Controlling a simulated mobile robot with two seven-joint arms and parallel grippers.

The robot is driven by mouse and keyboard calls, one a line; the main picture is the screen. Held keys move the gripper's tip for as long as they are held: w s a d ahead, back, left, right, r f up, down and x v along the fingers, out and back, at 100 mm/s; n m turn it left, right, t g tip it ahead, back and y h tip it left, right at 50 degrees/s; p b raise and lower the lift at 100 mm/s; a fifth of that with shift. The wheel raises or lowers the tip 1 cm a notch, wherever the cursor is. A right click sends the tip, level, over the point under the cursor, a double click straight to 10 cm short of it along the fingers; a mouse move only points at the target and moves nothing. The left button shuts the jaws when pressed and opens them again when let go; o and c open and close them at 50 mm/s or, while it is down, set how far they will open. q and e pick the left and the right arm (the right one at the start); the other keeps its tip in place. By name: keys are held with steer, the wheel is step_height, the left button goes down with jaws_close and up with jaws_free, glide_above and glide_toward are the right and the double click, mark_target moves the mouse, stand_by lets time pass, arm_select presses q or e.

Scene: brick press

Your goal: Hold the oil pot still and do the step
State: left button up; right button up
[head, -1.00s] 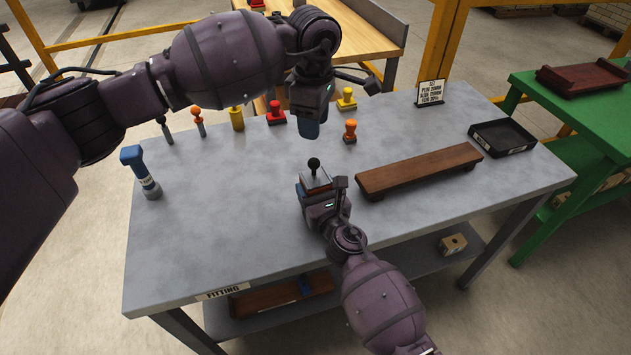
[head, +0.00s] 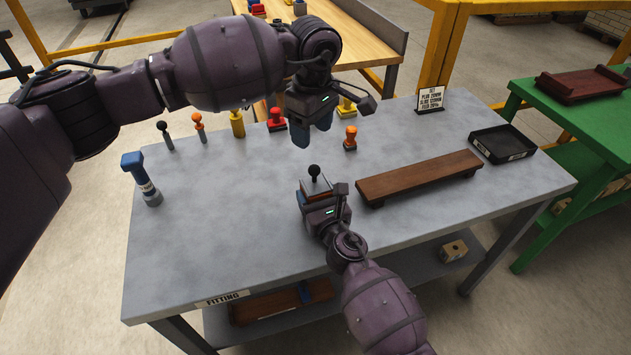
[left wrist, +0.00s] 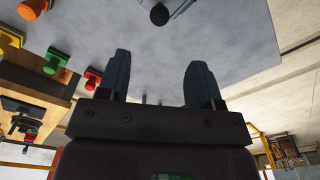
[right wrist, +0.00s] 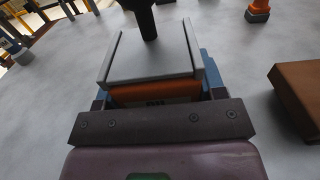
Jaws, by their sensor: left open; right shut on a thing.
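The oil pot (head: 316,184) is a squat box with a grey top, a reddish-brown body and a black ball-topped knob (head: 314,171). It stands upright near the middle of the grey table. My right gripper (head: 318,196) is shut on its body from the front. In the right wrist view the grey top (right wrist: 152,58) and an orange side with a dark label (right wrist: 155,98) show between the fingers. My left gripper (head: 312,130) is open and empty above the table behind the pot. The knob also shows at the top of the left wrist view (left wrist: 160,14).
A brown wooden board (head: 420,178) and a black tray (head: 503,143) lie to the right. A blue-handled tool (head: 143,180) stands at left. The table's front left is clear.

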mark_target(314, 166)
arm_select(q)
steer(key=m, duration=0.4)
steer(key=shift+s+f, duration=0.1)
steer(key=shift+f, duration=0.25)
steer(key=shift+d+m, duration=0.2)
steer(key=shift+m, duration=1)
steer(key=shift+f, duration=0.15)
steer(key=shift+f, duration=4.9)
steer(key=c, duration=0.8)
